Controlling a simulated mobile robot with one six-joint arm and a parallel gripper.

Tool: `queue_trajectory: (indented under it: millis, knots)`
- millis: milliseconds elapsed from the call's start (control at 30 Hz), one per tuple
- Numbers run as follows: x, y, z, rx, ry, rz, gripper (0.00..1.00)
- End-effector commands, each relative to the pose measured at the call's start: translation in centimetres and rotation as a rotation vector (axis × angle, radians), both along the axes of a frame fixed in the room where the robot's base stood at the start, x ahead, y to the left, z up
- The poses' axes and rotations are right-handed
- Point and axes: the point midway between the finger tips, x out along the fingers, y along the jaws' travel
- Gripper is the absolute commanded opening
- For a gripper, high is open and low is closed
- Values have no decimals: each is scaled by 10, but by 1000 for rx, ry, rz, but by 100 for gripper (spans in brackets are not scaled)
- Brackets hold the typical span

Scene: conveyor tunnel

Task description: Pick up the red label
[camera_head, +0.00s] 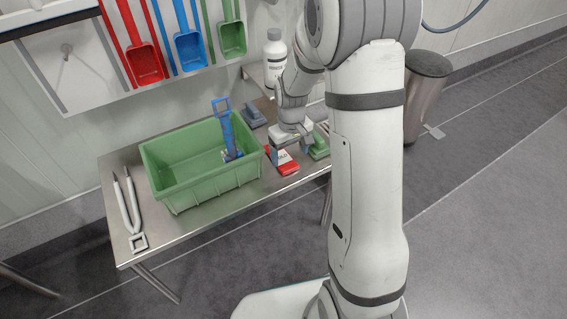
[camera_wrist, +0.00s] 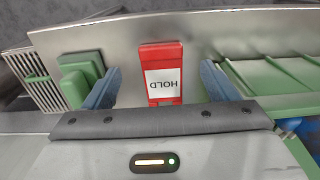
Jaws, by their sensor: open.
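The red label (camera_wrist: 162,56) lies on the metal table, with a white patch reading HOLD, upside down in the wrist view. In the head view the red label (camera_head: 287,164) is near the table's front edge, right of the green crate, partly covered by my gripper. My gripper (camera_head: 292,146) is above it. In the wrist view my gripper (camera_wrist: 160,85) is open, with one blue-grey finger on each side of the label and gaps between. Nothing is held. The label's near end is hidden behind the gripper body.
A green crate (camera_head: 211,188) holding a blue-handled brush (camera_head: 226,126) stands left of the label. A green block-like thing (camera_head: 319,147) is close on its right. A grey-blue item (camera_head: 254,115) and a white bottle (camera_head: 274,62) are behind. White tongs (camera_head: 128,207) lie far left.

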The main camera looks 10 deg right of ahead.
Motion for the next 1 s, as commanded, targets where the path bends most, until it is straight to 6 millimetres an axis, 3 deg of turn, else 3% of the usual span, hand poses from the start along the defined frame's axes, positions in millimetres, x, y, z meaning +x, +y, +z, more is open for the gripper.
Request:
queue_trajectory:
  millis: [300,600,1000]
  knots:
    - [-4,0,-45,0,3,0,80]
    - [-4,0,-49,0,0,1,80]
    - [-4,1,-49,0,0,2,47]
